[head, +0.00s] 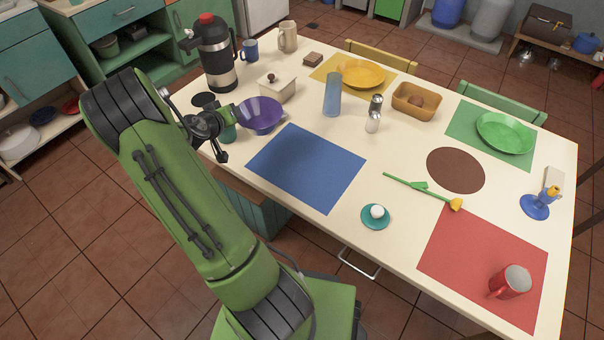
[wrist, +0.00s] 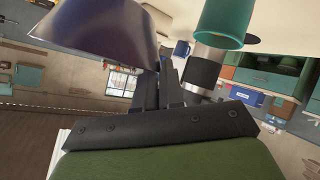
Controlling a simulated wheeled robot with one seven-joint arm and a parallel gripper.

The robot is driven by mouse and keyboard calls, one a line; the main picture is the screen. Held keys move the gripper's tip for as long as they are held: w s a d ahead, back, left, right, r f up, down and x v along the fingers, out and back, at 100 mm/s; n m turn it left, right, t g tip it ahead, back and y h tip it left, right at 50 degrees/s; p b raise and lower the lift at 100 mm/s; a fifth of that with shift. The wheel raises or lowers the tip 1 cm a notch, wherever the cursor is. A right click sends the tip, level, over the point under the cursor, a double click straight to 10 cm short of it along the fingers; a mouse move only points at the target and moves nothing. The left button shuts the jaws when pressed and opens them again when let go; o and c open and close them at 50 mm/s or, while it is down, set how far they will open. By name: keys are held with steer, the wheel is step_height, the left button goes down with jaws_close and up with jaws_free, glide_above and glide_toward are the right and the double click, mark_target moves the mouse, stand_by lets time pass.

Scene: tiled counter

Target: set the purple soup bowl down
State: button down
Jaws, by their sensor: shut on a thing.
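The purple soup bowl (head: 261,117) is at the left end of the table in the head view, behind the blue placemat (head: 306,166). My gripper (head: 233,116) is shut on the bowl's near left rim. In the wrist view the bowl (wrist: 108,34) fills the upper left, beside the dark fingers (wrist: 170,82). The bowl looks held just above the table; the gap beneath it cannot be clearly seen. The blue placemat is bare.
A teal cup (head: 228,131) stands close by my gripper, partly hidden. A black and steel flask (head: 216,58) and a lidded cream dish (head: 277,87) stand behind the bowl. A bluish glass (head: 332,94) is to its right.

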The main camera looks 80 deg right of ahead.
mark_target(275, 112)
steer(key=s+d+m+g+b, duration=0.1)
steer(key=s, duration=0.1)
steer(key=s+m+g+y+b, duration=0.1)
steer(key=s+m+g, duration=0.1)
steer(key=s, duration=0.1)
steer(key=s+d+f+m+g+b, duration=0.1)
steer(key=s+m+g, duration=0.1)
steer(key=s, duration=0.1)
steer(key=shift+s+d+f, duration=0.1)
steer(key=shift+s+d, duration=0.1)
steer(key=shift+d, duration=0.15)
steer(key=s+m+g+y+b, duration=0.2)
steer(key=s+m+g+y, duration=0.1)
steer(key=s, duration=0.2)
steer(key=shift+m, duration=0.3)
steer(key=f+b, duration=0.1)
steer(key=f, duration=0.2)
steer(key=f+b, duration=0.1)
steer(key=f, duration=0.2)
steer(key=f+b, duration=0.1)
steer(key=f, duration=0.2)
steer(key=shift+s+a+f, duration=0.15)
steer(key=shift+a+f, duration=0.1)
steer(key=shift+f, duration=0.1)
steer(key=c, duration=1.2)
jaws_free()
steer(key=shift+r, duration=0.1)
